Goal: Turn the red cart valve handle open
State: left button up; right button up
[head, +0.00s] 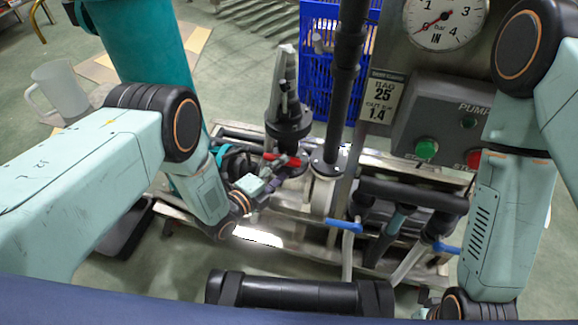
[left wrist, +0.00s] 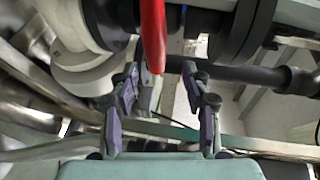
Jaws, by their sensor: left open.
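The red valve handle (head: 282,158) sits on the pipework of the cart, below a black flange, in the head view. In the left wrist view the red handle (left wrist: 153,36) hangs down from the top, its lower end between the two fingertips in the picture. My left gripper (head: 283,177) is open and close to the handle; its fingers (left wrist: 166,82) are spread and nothing is clamped. I cannot tell whether a finger touches the handle. My right arm comes down at the right; its gripper is mostly cut off at the bottom edge.
Blue-handled valves (head: 345,226) sit right of the red one. A grey pump box (head: 455,125) with green and red buttons and a pressure gauge (head: 444,22) stand behind. A blue crate (head: 318,75) is at the back. A clear mug (head: 61,92) stands at left.

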aim_at(288, 165)
pick_arm(q)
jog(key=w, duration=0.1)
jog(key=w+d+f+b, duration=0.1)
jog(key=w, duration=0.1)
jog(key=shift+d+f, duration=0.2)
jog(key=shift+r, duration=0.25)
jog(key=shift+d, duration=0.25)
jog(key=shift+w+d+f, duration=0.15)
jog(key=shift+w, duration=0.05)
jog(key=shift+w+f, duration=0.1)
jog(key=shift+a, duration=0.2)
jog(key=shift+c, duration=1.1)
jog(key=shift+d, duration=0.15)
jog(key=c, duration=0.3)
grip_shut()
pick_arm(e)
jog(key=shift+w+a+f, duration=0.1)
jog(key=shift+a+f, duration=0.05)
jog(key=shift+f, duration=0.9)
